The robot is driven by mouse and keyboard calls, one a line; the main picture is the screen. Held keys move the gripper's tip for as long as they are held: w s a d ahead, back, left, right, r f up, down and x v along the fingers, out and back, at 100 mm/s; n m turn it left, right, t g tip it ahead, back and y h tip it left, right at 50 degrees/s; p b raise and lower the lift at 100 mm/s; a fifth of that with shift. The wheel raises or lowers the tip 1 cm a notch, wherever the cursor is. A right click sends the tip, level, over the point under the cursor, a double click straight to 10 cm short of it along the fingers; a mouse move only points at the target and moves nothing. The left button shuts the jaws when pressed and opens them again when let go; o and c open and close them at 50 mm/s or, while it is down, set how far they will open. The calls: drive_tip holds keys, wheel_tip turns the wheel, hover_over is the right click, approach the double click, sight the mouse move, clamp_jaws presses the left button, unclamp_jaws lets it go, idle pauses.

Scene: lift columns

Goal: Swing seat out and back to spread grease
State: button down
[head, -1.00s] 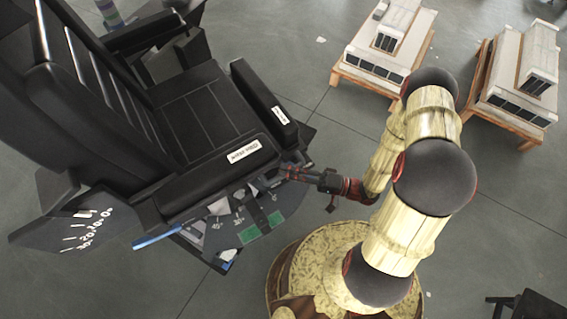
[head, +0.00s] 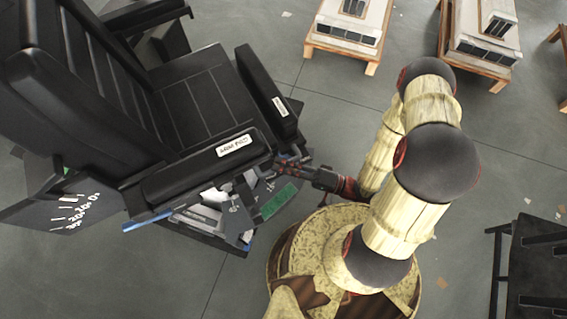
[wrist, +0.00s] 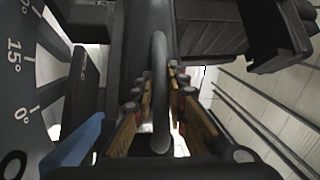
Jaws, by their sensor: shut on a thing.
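The black seat (head: 195,95) fills the left of the head view, with its backrest at the left and two padded armrests. The near armrest (head: 205,168) carries a white label. My gripper (head: 284,168) is at the front end of this armrest. In the wrist view, my gripper's fingers (wrist: 160,100) stand on both sides of a dark rounded bar (wrist: 160,75) and are shut on it. A dark plate with degree marks (head: 75,212) sits below the seat; it also shows at the left of the wrist view (wrist: 18,85). Any grease is not visible.
A blue strip (head: 148,220) and a green panel (head: 279,201) lie below the near armrest. Pale building-like models on wooden stands (head: 345,30) (head: 485,45) are at the back right. Black furniture (head: 530,260) stands at the lower right. Grey floor between is mostly clear.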

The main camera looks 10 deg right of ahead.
drive_tip(key=shift+f, duration=0.1)
drive_tip(key=c, duration=1.8)
unclamp_jaws()
drive_tip(key=shift+o, duration=0.2)
